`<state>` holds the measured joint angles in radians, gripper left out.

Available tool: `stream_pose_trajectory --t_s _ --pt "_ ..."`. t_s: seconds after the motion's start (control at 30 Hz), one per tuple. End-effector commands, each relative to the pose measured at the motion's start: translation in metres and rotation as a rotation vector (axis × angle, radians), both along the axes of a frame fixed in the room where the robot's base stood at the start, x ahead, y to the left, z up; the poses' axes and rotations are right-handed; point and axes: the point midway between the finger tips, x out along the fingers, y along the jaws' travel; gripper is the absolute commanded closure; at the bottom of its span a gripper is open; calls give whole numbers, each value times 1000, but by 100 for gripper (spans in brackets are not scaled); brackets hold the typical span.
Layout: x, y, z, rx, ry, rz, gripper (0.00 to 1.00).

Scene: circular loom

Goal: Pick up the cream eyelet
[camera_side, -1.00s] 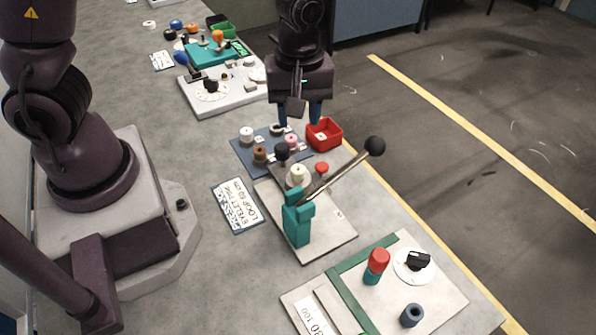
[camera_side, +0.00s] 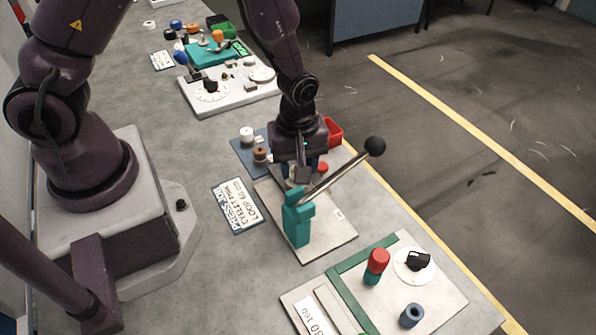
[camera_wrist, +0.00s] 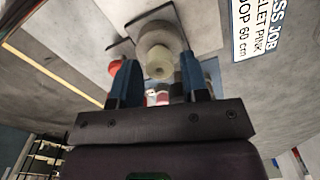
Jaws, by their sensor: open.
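The cream eyelet (camera_wrist: 160,66) is a short ringed piece in the wrist view, seated on a wider pale grey round part (camera_wrist: 160,38) of the press. My gripper (camera_wrist: 160,80) is open, with one blue finger on each side of the eyelet's line in that view. I cannot tell whether the fingers touch it. In the side view my gripper (camera_side: 303,171) is low over the press and hides the eyelet. The press has a teal lever post (camera_side: 297,222) and a grey lever ending in a black ball (camera_side: 375,147).
The lever slants up close beside my gripper. A red bin (camera_side: 334,130) stands behind it. A white piece (camera_side: 247,133) and a brown piece (camera_side: 260,154) stand on the blue mat (camera_side: 241,148). A printed job card (camera_side: 238,206) lies left of the press.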

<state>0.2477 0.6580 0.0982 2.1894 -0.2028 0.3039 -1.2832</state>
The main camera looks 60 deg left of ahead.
Motion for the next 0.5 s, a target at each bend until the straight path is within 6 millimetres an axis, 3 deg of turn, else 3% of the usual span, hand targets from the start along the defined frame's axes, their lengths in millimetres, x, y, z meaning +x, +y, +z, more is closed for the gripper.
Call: stream_pose_trajectory --t_s 0.1,0.37,0.4,0.5 --pt "1 1 -13 1 0 3 58" --pt "1 0 -16 0 -2 1 58" --pt "1 0 -16 0 -2 1 61" --pt "1 1 -16 0 -2 1 84"
